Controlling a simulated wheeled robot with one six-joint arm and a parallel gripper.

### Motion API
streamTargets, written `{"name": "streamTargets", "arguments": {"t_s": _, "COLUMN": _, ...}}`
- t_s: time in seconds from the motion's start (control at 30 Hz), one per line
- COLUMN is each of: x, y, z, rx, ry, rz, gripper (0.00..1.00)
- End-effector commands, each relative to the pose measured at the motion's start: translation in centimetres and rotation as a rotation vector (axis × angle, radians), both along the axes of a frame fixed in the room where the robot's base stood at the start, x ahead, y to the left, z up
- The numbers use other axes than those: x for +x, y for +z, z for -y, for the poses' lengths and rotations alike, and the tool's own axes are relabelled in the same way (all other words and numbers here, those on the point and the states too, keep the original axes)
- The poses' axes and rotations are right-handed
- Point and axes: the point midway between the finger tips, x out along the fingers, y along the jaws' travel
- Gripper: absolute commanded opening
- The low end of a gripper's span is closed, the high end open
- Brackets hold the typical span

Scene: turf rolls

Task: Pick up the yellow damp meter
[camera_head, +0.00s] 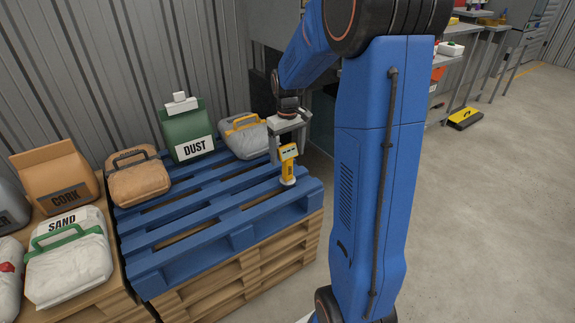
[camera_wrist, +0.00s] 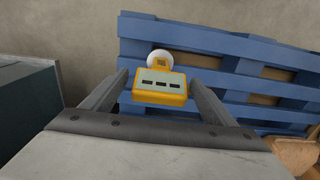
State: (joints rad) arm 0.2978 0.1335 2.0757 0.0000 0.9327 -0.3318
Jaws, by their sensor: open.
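The yellow damp meter (camera_head: 288,166) stands upright on a round white base near the right corner of the blue pallet (camera_head: 214,226). In the wrist view the meter (camera_wrist: 161,86) lies between the two fingers, its pale face with dark marks toward the camera and its white base behind. My gripper (camera_wrist: 160,88) is open around the meter's head, with a gap on each side.
On the blue pallet stand a green DUST bag (camera_head: 186,131), a grey bag with a yellow handle (camera_head: 246,135) and a brown bag (camera_head: 138,177). A CORK bag (camera_head: 56,176) and a SAND bag (camera_head: 69,258) are at the left. The pallet's middle is clear.

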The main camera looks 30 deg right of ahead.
Motion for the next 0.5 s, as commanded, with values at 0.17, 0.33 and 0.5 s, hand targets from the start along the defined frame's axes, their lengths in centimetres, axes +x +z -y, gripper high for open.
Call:
{"name": "streamTargets", "arguments": {"t_s": 0.17, "x": 0.0, "y": -1.7, "z": 0.0, "rx": 0.000, "ry": 0.000, "rz": -0.001, "gripper": 0.80}}
{"name": "streamTargets", "arguments": {"t_s": 0.33, "x": 0.0, "y": -2.0, "z": 0.0, "rx": 0.000, "ry": 0.000, "rz": 0.000, "gripper": 0.80}}
{"name": "streamTargets", "arguments": {"t_s": 0.5, "x": 0.0, "y": -2.0, "z": 0.0, "rx": 0.000, "ry": 0.000, "rz": 0.000, "gripper": 0.65}}
